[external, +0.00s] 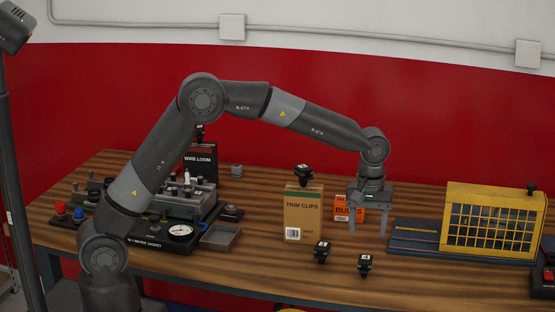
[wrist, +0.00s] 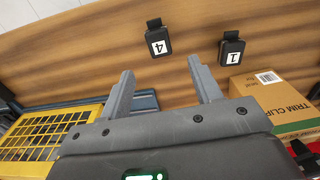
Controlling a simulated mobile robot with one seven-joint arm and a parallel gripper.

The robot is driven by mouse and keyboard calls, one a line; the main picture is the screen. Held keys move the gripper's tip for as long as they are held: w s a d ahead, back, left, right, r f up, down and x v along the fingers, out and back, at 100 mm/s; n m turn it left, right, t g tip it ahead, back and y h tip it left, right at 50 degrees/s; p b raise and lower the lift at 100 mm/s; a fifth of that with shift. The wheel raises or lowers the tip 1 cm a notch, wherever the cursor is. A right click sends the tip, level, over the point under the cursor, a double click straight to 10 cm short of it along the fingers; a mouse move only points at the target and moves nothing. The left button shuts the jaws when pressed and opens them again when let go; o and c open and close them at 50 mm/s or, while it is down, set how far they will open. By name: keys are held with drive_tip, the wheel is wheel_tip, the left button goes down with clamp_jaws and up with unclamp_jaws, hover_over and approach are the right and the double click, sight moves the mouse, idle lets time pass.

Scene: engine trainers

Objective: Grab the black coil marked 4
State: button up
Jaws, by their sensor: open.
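The black coil marked 4 (wrist: 157,40) lies on the wooden table, its white label readable in the wrist view, just beyond my fingertips. In the external view it appears to be the right one of two front coils (external: 365,264), near the table's front edge. My gripper (external: 368,232) points down, open and empty, above the table and behind that coil. In the wrist view its fingers (wrist: 160,68) are spread wide, with bare table between them. Nothing hides the coil in the wrist view.
A black coil marked 1 (wrist: 231,50) lies beside it, near the trim clips box (external: 303,215). An orange bulbs box (external: 343,207) stands behind my gripper. A yellow caged unit (external: 490,225) stands at right.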

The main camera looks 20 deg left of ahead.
sight(366, 258)
drive_tip(key=f, duration=0.3)
drive_tip(key=d+f, duration=0.1)
drive_tip(key=f, duration=0.1)
drive_tip(key=shift+s+f, duration=0.2)
drive_tip(key=shift+s, duration=0.1)
drive_tip(key=shift+w+a+f, duration=0.1)
drive_tip(key=shift+a+f, duration=0.1)
drive_tip(key=shift+f, duration=1.3)
drive_tip(key=shift+w+a+f, duration=0.1)
drive_tip(key=shift+a+f, duration=0.1)
drive_tip(key=shift+f, duration=1.3)
drive_tip(key=shift+c, duration=0.4)
drive_tip(key=c, duration=1.1)
